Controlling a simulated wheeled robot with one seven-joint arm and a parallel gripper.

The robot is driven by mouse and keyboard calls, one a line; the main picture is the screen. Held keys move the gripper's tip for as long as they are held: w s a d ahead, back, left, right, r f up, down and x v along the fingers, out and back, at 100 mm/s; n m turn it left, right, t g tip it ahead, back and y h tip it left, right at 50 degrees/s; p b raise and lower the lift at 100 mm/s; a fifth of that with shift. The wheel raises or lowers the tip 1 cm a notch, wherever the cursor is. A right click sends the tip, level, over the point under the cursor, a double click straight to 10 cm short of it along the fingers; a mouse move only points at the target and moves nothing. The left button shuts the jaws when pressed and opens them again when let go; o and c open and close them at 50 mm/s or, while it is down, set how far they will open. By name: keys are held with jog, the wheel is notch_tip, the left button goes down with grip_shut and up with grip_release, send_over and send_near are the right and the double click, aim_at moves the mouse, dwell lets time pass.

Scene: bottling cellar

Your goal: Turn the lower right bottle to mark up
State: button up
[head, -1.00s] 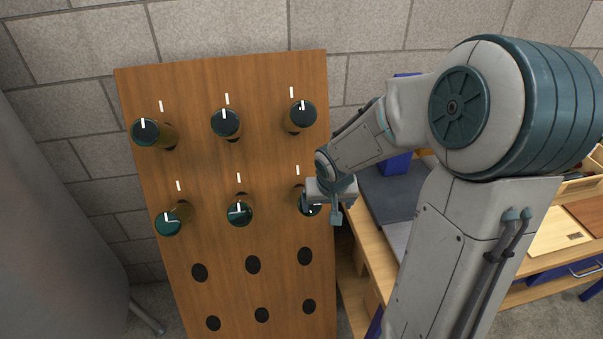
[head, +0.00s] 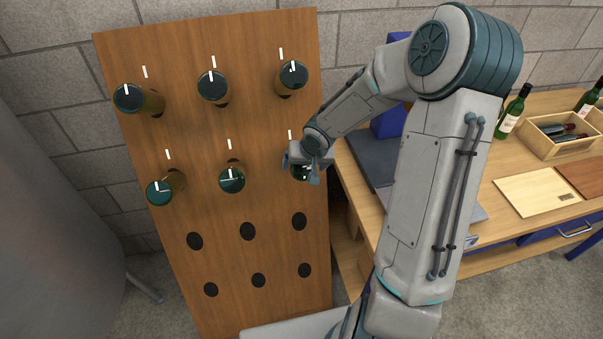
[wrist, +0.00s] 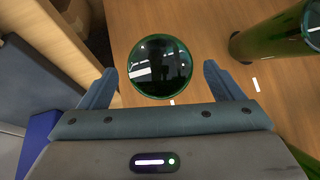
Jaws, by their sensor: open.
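The lower right bottle (head: 300,173) sits base-out in the wooden board (head: 262,205), partly hidden behind my gripper (head: 302,167) in the head view. In the wrist view its dark round base (wrist: 160,68) lies between the two spread fingers of my gripper (wrist: 160,72), with a gap on each side. My gripper is open and holds nothing. The white board mark (wrist: 172,102) shows just below the base in the wrist view.
The lower middle bottle (head: 232,179) is the near neighbour and also shows in the wrist view (wrist: 272,42). Several other bottles sit in the board, above empty holes (head: 248,231). A workbench (head: 490,235) with a wooden crate (head: 545,140) stands to the right.

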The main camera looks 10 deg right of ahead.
jog(key=shift+b+x, duration=0.4)
jog(key=shift+x, duration=1.55)
jog(key=c, duration=1)
